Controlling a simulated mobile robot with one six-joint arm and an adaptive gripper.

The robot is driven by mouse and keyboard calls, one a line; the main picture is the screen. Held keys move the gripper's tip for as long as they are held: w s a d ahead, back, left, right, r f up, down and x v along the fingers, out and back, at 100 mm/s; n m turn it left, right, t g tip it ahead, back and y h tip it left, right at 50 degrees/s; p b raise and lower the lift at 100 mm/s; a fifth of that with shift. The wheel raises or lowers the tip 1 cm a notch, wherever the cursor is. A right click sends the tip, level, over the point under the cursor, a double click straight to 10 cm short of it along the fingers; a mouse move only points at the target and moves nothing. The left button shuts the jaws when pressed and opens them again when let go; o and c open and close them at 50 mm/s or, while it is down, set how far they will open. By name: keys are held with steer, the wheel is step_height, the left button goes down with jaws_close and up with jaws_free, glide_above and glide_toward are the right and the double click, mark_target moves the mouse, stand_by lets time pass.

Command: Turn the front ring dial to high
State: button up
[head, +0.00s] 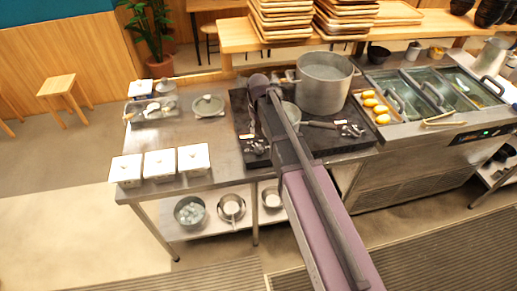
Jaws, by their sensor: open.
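The black stove top (240,104) lies on a steel counter in the head view. Small metal fittings stand at its front edge, one group at the left (255,148) and one group at the right (350,130). They are too small for me to tell which is the front ring dial or how it is set. A large steel pot (323,88) and a smaller pan (290,114) with a dark handle stand on the stove. My arm crosses the picture from the lower right to above the stove and covers part of it. My gripper does not show.
Three white-lidded containers (160,163) line the counter's front left. A tray of yellow items (374,106) and a steel basin unit (430,92) stand at the right. Bowls and pans, including one bowl (190,211), sit on the lower shelf.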

mark_target(258, 146)
steer(key=shift+f+b, duration=4.8)
steer(key=shift+f, duration=0.25)
jaws_close()
